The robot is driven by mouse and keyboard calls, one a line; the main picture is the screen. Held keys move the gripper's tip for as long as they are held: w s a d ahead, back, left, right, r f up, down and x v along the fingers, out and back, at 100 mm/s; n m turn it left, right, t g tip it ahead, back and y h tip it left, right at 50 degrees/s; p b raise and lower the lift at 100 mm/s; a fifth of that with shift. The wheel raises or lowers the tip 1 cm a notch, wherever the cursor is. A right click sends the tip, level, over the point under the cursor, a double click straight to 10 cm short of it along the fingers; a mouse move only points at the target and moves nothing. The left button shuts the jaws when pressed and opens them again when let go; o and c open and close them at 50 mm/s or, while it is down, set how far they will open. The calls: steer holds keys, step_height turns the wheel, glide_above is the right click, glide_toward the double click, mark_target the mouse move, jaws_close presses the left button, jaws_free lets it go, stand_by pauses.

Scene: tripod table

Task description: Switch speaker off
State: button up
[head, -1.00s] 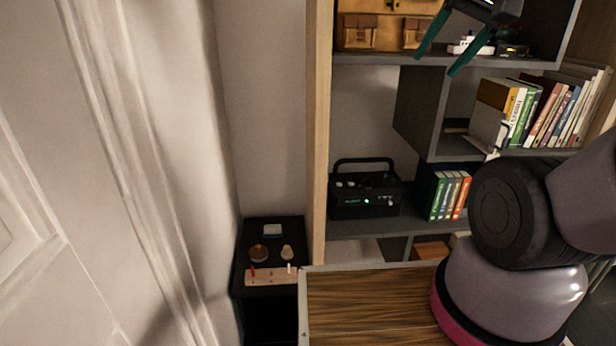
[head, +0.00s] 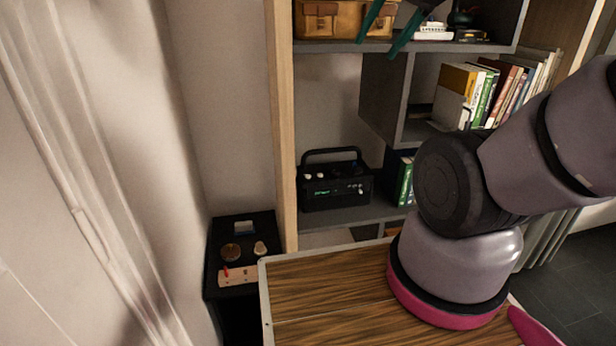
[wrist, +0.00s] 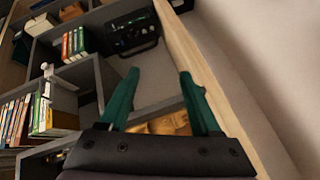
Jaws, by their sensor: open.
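The speaker (head: 335,184) is a black box with a top handle, knobs and a small green lit display. It stands on a shelf of the bookcase, left of the books, in the head view.
A wooden post (head: 283,130) bounds the shelf on its left. Books (head: 490,95) stand to the right, with a vertical divider (head: 385,100) between. A brown case (head: 345,18) sits on the upper shelf. A black stand (head: 240,280) holds small items at lower left.

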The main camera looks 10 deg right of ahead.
jaws_close()
stand_by(1.5)
